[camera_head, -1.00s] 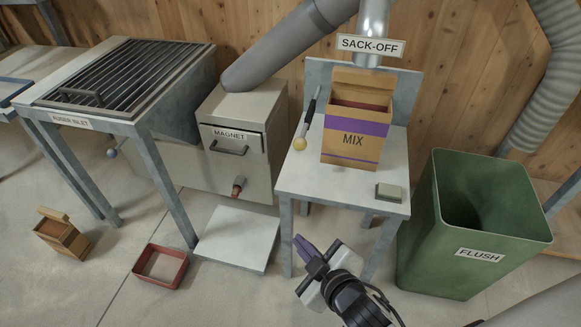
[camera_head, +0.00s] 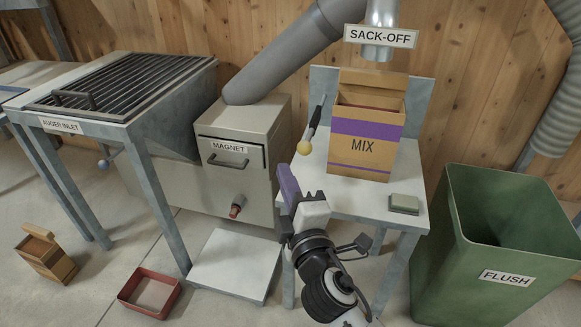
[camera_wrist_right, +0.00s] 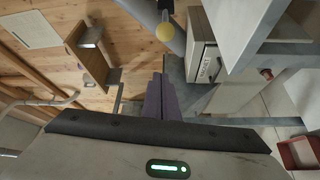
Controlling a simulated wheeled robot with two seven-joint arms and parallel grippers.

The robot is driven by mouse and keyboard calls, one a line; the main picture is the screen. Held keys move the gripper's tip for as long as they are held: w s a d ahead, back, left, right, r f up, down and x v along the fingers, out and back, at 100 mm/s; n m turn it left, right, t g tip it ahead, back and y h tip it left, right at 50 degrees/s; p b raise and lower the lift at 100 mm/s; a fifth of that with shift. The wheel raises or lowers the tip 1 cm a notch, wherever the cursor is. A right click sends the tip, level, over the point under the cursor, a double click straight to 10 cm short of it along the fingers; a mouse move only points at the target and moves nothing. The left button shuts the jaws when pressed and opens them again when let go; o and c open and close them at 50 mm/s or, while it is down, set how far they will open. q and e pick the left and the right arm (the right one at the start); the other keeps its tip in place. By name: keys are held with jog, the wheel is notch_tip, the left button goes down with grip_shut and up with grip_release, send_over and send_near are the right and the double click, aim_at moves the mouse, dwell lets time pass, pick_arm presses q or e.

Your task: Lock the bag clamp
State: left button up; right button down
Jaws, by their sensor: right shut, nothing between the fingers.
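The bag clamp's lever appears to be the black handle with a yellow ball knob (camera_head: 304,148), at the left edge of the sack-off stand (camera_head: 322,182). The knob also shows near the top of the right wrist view (camera_wrist_right: 165,32). The MIX bag (camera_head: 362,143) stands upright and open on the stand, below the spout (camera_head: 380,48). My right gripper (camera_head: 284,176) is shut and empty, with its purple fingers (camera_wrist_right: 160,90) pointing up, below and left of the knob and apart from it. My left gripper is not in view.
A small grey-green block (camera_head: 405,204) lies on the stand's right front. The green FLUSH bin (camera_head: 470,270) stands at the right. The magnet housing (camera_head: 243,150) is left of the stand.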

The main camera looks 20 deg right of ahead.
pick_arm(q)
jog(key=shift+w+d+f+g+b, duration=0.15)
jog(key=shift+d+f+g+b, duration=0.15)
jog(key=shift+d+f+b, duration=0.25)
pick_arm(e)
jog(key=w+d, duration=0.4)
jog(key=w, duration=0.3)
jog(key=shift+w+d, duration=0.15)
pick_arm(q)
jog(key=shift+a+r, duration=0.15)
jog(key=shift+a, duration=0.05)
pick_arm(e)
jog(key=shift+f, duration=0.1)
